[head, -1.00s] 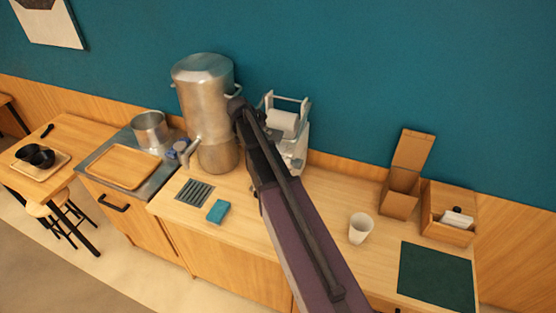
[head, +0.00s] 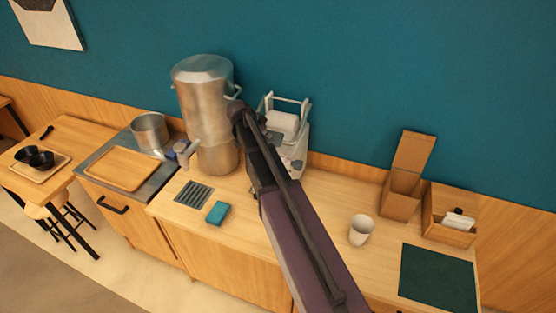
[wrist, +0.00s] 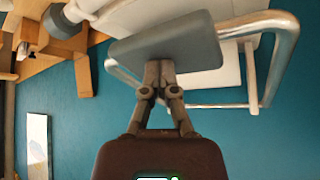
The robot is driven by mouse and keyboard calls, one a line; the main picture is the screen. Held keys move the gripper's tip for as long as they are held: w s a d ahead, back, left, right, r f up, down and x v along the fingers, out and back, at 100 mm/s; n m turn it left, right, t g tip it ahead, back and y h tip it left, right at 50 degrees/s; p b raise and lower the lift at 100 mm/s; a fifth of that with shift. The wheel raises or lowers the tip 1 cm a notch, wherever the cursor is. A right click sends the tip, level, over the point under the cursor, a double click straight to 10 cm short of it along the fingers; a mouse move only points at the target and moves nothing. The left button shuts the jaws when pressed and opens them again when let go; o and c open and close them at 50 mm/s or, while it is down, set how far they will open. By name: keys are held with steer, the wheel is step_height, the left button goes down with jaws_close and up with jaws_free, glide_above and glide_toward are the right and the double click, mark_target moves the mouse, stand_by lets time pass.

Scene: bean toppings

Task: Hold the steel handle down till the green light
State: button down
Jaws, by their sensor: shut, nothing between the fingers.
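The white machine (head: 296,150) with a steel tube handle (head: 290,98) at its top stands against the teal wall, partly behind my arm in the head view. In the wrist view the steel handle (wrist: 277,60) is a bent bright tube running around a grey block (wrist: 205,47). My gripper (wrist: 158,66) is shut and empty, its fingertips overlapping the grey block's lower edge. I cannot tell whether they touch it. In the head view my fingers are hidden. I see no lit green light on the machine.
A tall steel urn (head: 207,110) stands just left of the machine. A blue sponge (head: 217,212) and a drain grate (head: 194,193) lie in front. A white cup (head: 361,229), an open cardboard box (head: 402,190) and a wooden box (head: 447,232) are to the right.

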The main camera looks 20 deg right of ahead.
stand_by(0.5)
step_height(320, 180, up, 12)
steer(key=p, duration=1.2)
steer(key=shift+r, duration=0.15)
steer(key=s+a+f+n+y+b, duration=0.2)
steer(key=s+a+f+n+b, duration=0.3)
steer(key=s+f+b, duration=0.3)
steer(key=s+a+f+n+g+y+b, duration=0.1)
steer(key=s+a+f+n+y+b, duration=0.1)
steer(key=s+a+f+n+b, duration=0.3)
steer(key=s+a+f+n+g+y+b, duration=0.1)
steer(key=s+a+f+n+y+b, duration=0.2)
steer(key=s+f+b, duration=0.9)
step_height(320, 180, down, 4)
steer(key=a+n, duration=0.2)
steer(key=shift+s+a+f, duration=0.2)
steer(key=shift+a, duration=0.1)
